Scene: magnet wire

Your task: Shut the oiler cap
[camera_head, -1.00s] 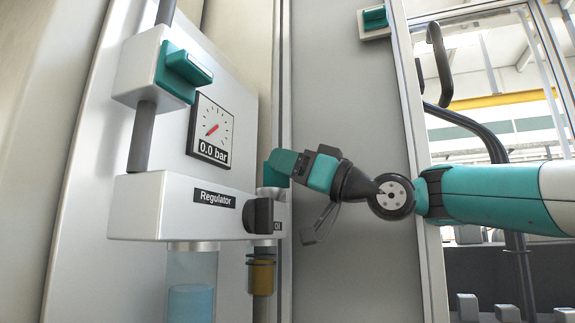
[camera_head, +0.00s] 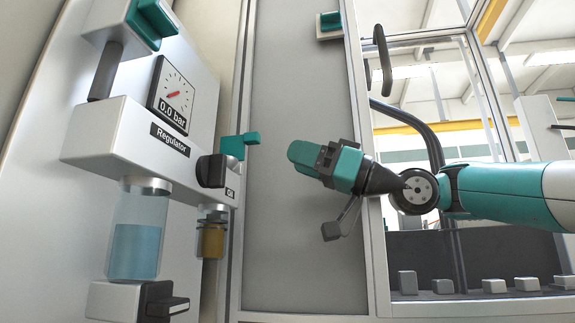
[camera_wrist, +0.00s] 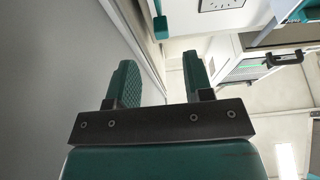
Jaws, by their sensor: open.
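The teal oiler cap (camera_head: 238,146) sits at the right end of the white regulator block, behind the black knob and above the label "OI" (camera_head: 230,193). I cannot tell whether it is fully seated. The oiler's clear bowl with amber oil (camera_head: 212,241) hangs below the block. My gripper (camera_head: 294,152) is to the right of the cap, apart from it in the picture, pointing left. In the wrist view my gripper (camera_wrist: 161,78) shows two teal fingers wide apart with nothing between them. A small teal part (camera_wrist: 160,27) lies beyond the fingers; I cannot tell whether it is the cap.
The regulator block (camera_head: 105,140) carries a black knob (camera_head: 210,171) and a water bowl (camera_head: 135,250). A gauge (camera_head: 172,95) reading 0.0 bar is above. A grey panel (camera_head: 290,240) stands behind my gripper, with a door frame (camera_head: 363,150) to the right.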

